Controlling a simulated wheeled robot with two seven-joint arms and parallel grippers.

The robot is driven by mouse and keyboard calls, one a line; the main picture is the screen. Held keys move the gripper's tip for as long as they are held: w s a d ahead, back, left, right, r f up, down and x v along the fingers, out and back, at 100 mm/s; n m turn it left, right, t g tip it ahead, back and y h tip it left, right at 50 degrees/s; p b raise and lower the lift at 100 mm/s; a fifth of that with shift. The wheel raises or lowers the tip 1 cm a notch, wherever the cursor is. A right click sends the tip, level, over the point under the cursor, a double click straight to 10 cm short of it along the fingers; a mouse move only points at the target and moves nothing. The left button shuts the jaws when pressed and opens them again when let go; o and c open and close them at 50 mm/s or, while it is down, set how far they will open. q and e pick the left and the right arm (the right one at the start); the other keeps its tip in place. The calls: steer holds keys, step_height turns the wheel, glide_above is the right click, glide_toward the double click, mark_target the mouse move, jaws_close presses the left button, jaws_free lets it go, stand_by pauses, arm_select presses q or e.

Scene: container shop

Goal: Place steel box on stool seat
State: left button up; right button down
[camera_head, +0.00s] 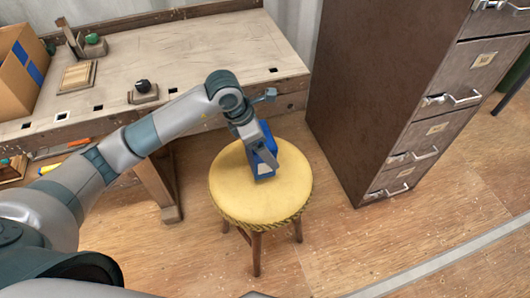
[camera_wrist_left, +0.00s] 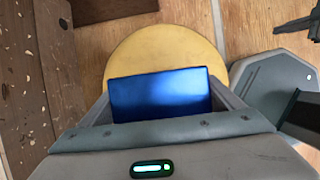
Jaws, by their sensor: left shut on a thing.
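The stool (camera_head: 260,205) has a round yellow padded seat with a braided rim and wooden legs. Its seat (camera_wrist_left: 150,45) also shows in the left wrist view. My left gripper (camera_head: 264,170) points down over the seat and is shut on a glossy blue box (camera_wrist_left: 160,95), which I take as the steel box. In the head view the box (camera_head: 267,147) is partly hidden by the gripper. It lies over the seat; I cannot tell whether its underside touches the cushion.
A wooden workbench (camera_head: 210,58) with slots and small items stands behind and left of the stool. A cardboard box (camera_head: 18,68) is at its left end. A brown filing cabinet (camera_head: 368,90) with drawer handles stands close on the right. The wooden floor in front is clear.

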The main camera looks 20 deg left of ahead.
arm_select(q)
step_height(320, 180, down, 3)
steer(key=shift+r, duration=0.1)
steer(key=shift+f, duration=0.5)
arm_select(e)
steer(key=shift+s+f, duration=0.2)
steer(key=shift+f, duration=0.35)
steer(key=shift+w+r, duration=0.1)
steer(key=shift+w, duration=0.05)
arm_select(q)
steer(key=o, duration=1.2)
steer(key=shift+f, duration=0.1)
steer(key=shift+c, duration=0.2)
steer(key=shift+o, duration=1.2)
arm_select(e)
steer(key=shift+w+r, duration=0.15)
steer(key=shift+r, duration=0.25)
